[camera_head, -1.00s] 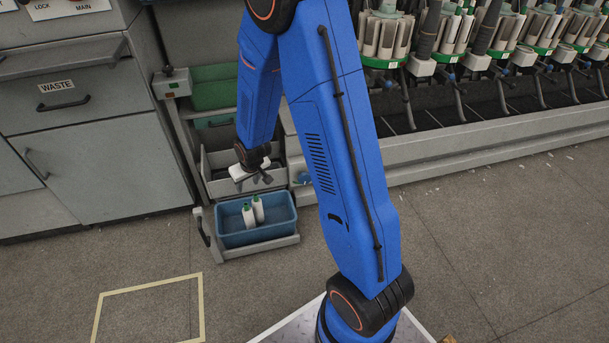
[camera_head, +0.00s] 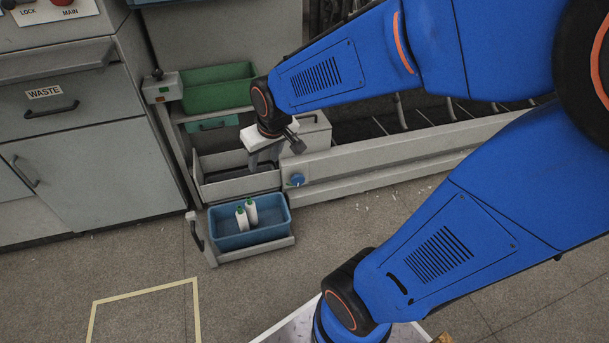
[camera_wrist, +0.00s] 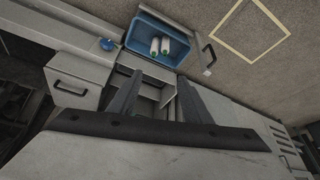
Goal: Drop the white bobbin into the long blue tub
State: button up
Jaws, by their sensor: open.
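The long blue tub (camera_head: 226,240) sits on a low pull-out shelf at the foot of the machine. Two white bobbins (camera_head: 251,212) with green tips lie slanted inside it, side by side. In the wrist view the tub (camera_wrist: 134,38) is at the top, with both bobbins (camera_wrist: 155,46) in it. My gripper (camera_wrist: 159,76) is open, with nothing between its fingers. In the head view my gripper (camera_head: 258,158) is above and behind the tub, in front of the grey drawer, apart from tub and bobbins.
A green tub (camera_head: 218,92) stands on the shelf above. A grey open drawer (camera_head: 236,187) is just behind the blue tub. A grey cabinet marked WASTE (camera_head: 90,160) stands left. The floor in front is clear, with a yellow taped outline (camera_head: 145,291).

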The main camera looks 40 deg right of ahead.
jog(key=s+r, duration=0.3)
jog(key=s, duration=0.5)
jog(key=s+d+r, duration=0.1)
jog(key=s+r, duration=0.3)
jog(key=s, duration=0.5)
jog(key=shift+s, duration=0.15)
jog(key=shift+s, duration=0.1)
